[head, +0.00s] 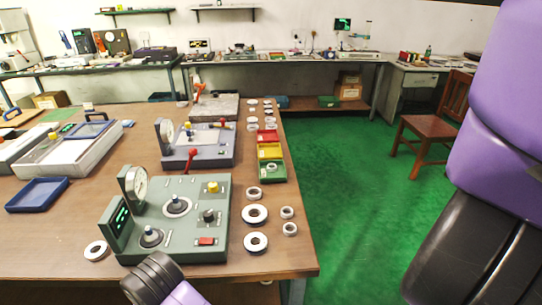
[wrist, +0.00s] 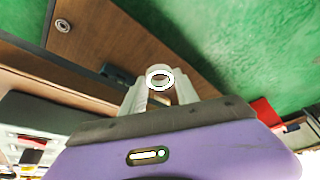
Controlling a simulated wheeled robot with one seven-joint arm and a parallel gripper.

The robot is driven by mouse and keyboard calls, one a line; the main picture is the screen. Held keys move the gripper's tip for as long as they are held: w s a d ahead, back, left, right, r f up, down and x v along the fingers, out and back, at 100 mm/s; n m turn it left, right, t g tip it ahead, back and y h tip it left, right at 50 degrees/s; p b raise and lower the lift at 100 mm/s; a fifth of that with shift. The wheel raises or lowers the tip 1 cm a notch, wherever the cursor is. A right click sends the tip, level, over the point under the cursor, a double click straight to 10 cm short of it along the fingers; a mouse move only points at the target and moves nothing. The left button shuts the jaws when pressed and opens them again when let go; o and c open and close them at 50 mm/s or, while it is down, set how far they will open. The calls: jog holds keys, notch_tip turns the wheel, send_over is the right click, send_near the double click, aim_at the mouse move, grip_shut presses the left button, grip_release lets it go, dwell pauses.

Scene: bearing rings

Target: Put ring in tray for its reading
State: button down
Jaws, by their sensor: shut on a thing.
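In the wrist view my gripper (wrist: 160,90) is shut on a pale ring (wrist: 160,70), which sits between the two fingertips with its hole showing. In the head view the fingers and held ring are not visible. A green gauge fixture (head: 205,247) stands on the bench, with a round dial (head: 135,183) and a green lit display at its left; the reading is too small to make out. Small red (head: 267,136), yellow (head: 269,151) and green (head: 272,175) trays stand in a row near the bench's right edge. The green tray seems to hold a ring.
Several loose rings lie along the right edge, including a large one (head: 256,242), and one (head: 96,250) lies left of the fixture. A second grey fixture (head: 200,155) stands behind. A blue tray (head: 37,195) is at left.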

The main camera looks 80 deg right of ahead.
jog(key=s+a+f+n+y, duration=0.1)
jog(key=s+a+f+n, duration=0.2)
jog(key=f, duration=0.6)
jog(key=s+a, duration=0.2)
jog(key=a, duration=0.1)
jog(key=shift+a, duration=0.3)
jog(key=shift+w+r, duration=0.1)
jog(key=shift+w, duration=0.05)
jog(key=shift+d+r, duration=0.15)
